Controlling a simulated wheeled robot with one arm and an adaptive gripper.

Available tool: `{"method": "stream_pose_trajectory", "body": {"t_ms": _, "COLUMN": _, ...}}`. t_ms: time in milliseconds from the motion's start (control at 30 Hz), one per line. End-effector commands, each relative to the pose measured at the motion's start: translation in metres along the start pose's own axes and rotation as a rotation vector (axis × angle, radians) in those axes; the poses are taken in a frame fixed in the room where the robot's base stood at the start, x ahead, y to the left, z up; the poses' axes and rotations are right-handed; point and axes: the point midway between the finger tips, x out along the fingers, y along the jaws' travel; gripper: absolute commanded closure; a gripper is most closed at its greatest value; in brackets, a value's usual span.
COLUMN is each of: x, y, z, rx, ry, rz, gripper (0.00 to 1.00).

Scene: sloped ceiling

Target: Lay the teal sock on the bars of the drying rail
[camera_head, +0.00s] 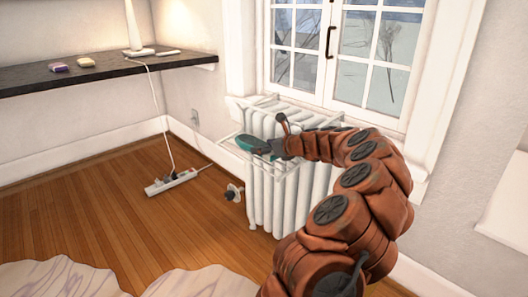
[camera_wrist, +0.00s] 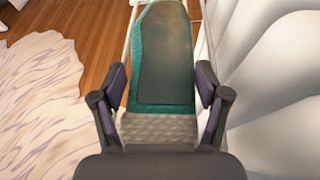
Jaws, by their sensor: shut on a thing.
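The teal sock (camera_head: 252,143) is at my gripper (camera_head: 270,147), over the white drying rail (camera_head: 228,141) that hangs on the radiator. In the wrist view the sock (camera_wrist: 178,18) stretches away from my gripper (camera_wrist: 162,84), teal at the edges with a large dark patch in the middle. Its near end, grey and quilted, lies between my fingers, which are shut on it. White rail bars (camera_wrist: 131,20) show beside its far part. I cannot tell whether the sock touches the bars or is just above them.
The white radiator (camera_head: 262,205) stands under the window (camera_head: 345,55), close beside the sock. A dark shelf (camera_head: 110,73) with a lamp (camera_head: 133,30) is at the left. A power strip (camera_head: 172,181) and a pale rug (camera_head: 60,278) lie on the wooden floor.

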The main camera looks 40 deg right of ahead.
Motion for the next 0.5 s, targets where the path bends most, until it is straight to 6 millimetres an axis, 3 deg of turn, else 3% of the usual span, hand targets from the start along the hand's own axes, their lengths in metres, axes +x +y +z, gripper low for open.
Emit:
{"method": "stream_pose_trajectory", "body": {"t_ms": 267, "x": 0.0018, "y": 0.0001, "z": -0.0045, "rx": -0.001, "ry": 0.001, "rz": 0.000, "gripper": 0.59}}
{"method": "stream_pose_trajectory", "body": {"t_ms": 300, "x": 0.0019, "y": 0.0001, "z": -0.0047, "rx": 0.000, "ry": 0.002, "rz": 0.000, "gripper": 0.23}}
{"method": "stream_pose_trajectory", "body": {"t_ms": 500, "x": 0.0017, "y": -0.0001, "z": -0.0041, "rx": -0.001, "ry": 0.001, "rz": -0.001, "gripper": 0.03}}
